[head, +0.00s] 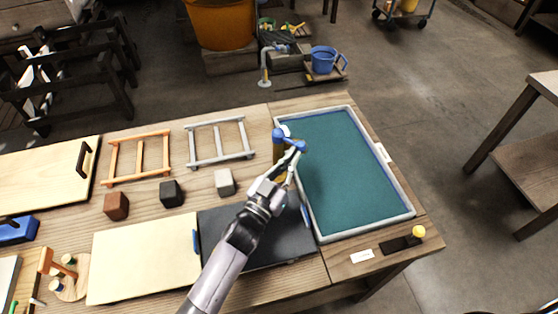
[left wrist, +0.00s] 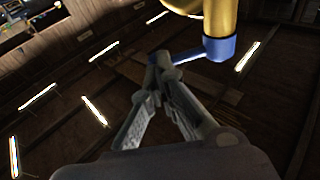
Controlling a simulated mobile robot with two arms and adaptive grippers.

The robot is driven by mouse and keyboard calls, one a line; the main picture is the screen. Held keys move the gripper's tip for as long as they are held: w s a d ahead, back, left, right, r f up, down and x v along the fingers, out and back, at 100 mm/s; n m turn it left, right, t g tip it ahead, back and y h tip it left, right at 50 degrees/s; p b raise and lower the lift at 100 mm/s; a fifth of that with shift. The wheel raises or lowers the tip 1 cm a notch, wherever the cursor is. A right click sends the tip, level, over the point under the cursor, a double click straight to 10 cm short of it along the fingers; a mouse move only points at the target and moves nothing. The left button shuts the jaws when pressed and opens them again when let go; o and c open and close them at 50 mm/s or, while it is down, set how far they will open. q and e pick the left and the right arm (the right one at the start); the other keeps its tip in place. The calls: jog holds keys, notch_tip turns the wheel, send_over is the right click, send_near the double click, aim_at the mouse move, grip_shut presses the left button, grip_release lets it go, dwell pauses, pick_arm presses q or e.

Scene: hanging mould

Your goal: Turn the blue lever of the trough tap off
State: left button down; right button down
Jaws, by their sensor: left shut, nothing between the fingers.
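The trough (head: 404,188) is a grey-rimmed basin with a teal surface at the right of the table. The brass trough tap (head: 278,150) stands at its left edge, and it also fills the top of the left wrist view (left wrist: 221,18). Its blue lever (head: 292,143) points right in the head view; in the wrist view the blue lever (left wrist: 202,55) reaches left from the tap's blue collar. My left gripper (head: 296,151) is shut and empty, its fingertips (left wrist: 161,60) at the lever's free end. I cannot tell whether they touch. My right gripper is not in view.
A dark panel (head: 270,243) and a pale board (head: 142,258) lie left of the trough. Two frames (head: 139,158) and several small blocks (head: 171,193) lie farther left. A yellow knob (head: 418,231) sits at the front right corner.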

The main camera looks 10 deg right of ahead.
pick_arm(q)
jog(key=shift+w+d, duration=0.2)
jog(key=shift+d, duration=0.4)
jog(key=v, duration=0.7)
jog(key=shift+s+a, duration=0.15)
jog(key=shift+s, duration=0.05)
jog(key=shift+f, duration=0.1)
